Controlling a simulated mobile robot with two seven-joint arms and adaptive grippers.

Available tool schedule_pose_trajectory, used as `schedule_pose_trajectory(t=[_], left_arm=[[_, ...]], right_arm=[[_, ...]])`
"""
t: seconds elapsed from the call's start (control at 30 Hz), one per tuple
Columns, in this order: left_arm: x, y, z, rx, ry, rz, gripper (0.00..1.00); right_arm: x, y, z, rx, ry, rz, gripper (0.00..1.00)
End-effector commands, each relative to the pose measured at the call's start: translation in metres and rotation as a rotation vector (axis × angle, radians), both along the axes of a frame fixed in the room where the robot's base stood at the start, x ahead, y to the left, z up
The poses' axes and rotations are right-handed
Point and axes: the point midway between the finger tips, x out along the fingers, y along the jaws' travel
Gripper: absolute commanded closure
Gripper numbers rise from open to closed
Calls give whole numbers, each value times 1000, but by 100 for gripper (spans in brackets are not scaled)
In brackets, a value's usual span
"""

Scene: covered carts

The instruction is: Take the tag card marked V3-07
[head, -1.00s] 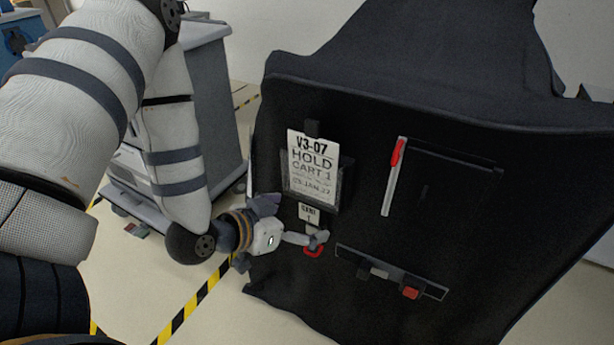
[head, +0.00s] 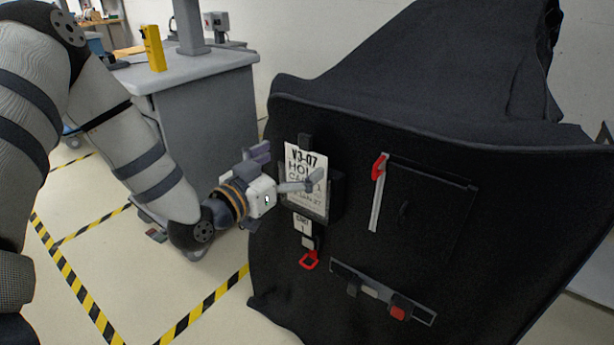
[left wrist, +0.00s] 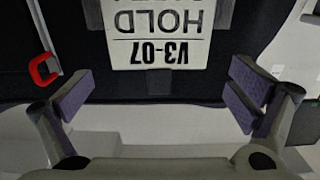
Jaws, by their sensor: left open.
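The tag card marked V3-07 (head: 305,165) is white with black print and stands in a dark holder (head: 337,190) on the front of the black covered cart. A dark clip sits at its top edge. In the left wrist view the card (left wrist: 158,35) appears upside down, at the top middle. My left gripper (head: 312,182) is in front of the card's lower right part and hides some of its print. In the left wrist view the gripper (left wrist: 155,95) is open, its purple-padded fingers wide apart with nothing between them. My right gripper is not in view.
Below the card hang a small white tag (head: 302,224) and a red loop (head: 309,260). A red-and-white strip (head: 377,190) and a slot with a red button (head: 398,312) lie to the right. A grey workbench (head: 200,95) stands behind my arm.

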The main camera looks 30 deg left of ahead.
Motion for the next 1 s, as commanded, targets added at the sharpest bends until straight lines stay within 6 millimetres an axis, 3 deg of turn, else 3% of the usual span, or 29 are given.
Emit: schedule_pose_trajectory(t=[0.2,0.47,0.63,1.0], left_arm=[[40,-4,-2,0,3,-1,0],[46,-5,2,-1,-2,-1,0],[46,-5,2,-1,-2,-1,35],[45,-5,7,-1,-3,-1,35]], right_arm=[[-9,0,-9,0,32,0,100],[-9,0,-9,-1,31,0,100],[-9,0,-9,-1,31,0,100],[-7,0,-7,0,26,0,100]])
